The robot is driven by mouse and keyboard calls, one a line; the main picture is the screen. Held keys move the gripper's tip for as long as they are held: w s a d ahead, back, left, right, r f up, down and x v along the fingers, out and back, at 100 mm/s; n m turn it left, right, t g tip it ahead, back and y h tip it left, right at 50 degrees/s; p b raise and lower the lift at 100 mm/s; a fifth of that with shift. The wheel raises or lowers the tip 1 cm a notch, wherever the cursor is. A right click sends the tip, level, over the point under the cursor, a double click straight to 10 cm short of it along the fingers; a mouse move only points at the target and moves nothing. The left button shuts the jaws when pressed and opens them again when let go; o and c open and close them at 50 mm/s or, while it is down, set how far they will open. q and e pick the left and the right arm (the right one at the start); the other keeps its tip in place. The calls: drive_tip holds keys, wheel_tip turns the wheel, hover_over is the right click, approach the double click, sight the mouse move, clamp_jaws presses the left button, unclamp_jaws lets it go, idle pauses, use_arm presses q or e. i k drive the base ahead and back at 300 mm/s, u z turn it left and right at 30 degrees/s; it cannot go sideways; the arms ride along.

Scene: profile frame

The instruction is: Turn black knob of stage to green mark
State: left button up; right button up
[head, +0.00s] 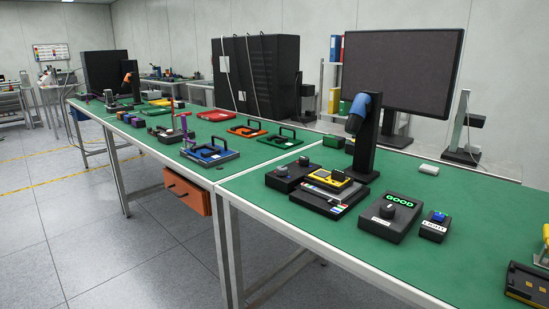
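A low black stage (325,203) with a yellow-framed piece (332,180) on top stands on the near green table. A black box with a dark round knob (283,171) sits at its left. I cannot tell whether that box is part of the stage, and no green mark can be made out at this size. Another black box (401,229) to the right has a lit green "GOOD" display (399,200) and a dark knob (387,212) on its top. Neither of my grippers is in view.
A small black box with a blue button (438,217) stands right of the "GOOD" box. Behind are a stand with a scanner (357,113) and a large monitor (402,70). A black and yellow item (527,283) lies at the right edge.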

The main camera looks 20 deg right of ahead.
sight(304, 160)
drive_tip(key=u, duration=1)
drive_tip(key=i, duration=0.8)
drive_tip(key=z, duration=1)
